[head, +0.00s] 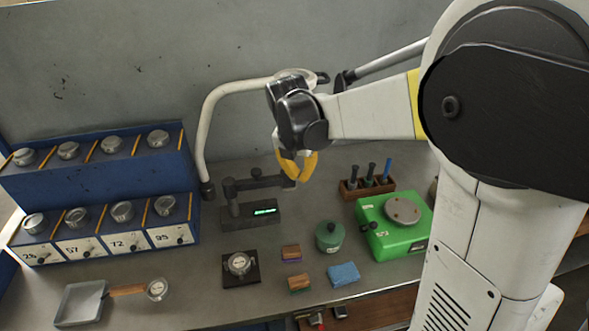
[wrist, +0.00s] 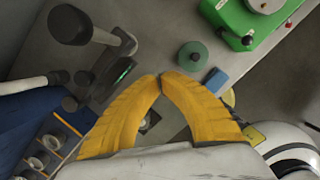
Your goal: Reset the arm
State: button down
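My gripper (head: 297,176) is raised above the middle of the workbench in the head view, its yellow fingers pointing down. In the wrist view its two curved fingers (wrist: 160,76) meet at the tips, with nothing seen held between them. The bench surface and part of a dark object show through the gap between the fingers. My arm reaches in from the right of the head view.
A blue rack (head: 100,222) with several metal pots stands left. A digital gauge (head: 250,213), green canister (head: 329,237), blue cloth (head: 343,274) and green scale (head: 392,232) sit below my gripper or to its right. A white curved tube (head: 205,125) rises behind.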

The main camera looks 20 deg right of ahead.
jog(key=s+a+f+m+t+b, duration=0.1)
jog(key=s+a+f+m+b, duration=0.1)
jog(key=s+m, duration=0.4)
jog(key=s+a+f+m+t+y+b, duration=0.1)
jog(key=s+m+b, duration=0.4)
jog(key=m, duration=0.7)
jog(key=s+a+f+m+t+y+b, duration=0.1)
jog(key=s+a+f+m+t+b, duration=0.1)
jog(key=s+m, duration=0.6)
jog(key=shift+s+a+f+m+t+b, duration=0.15)
jog(key=shift+a+f+m+t+b, duration=0.3)
jog(key=shift+t+b, duration=0.25)
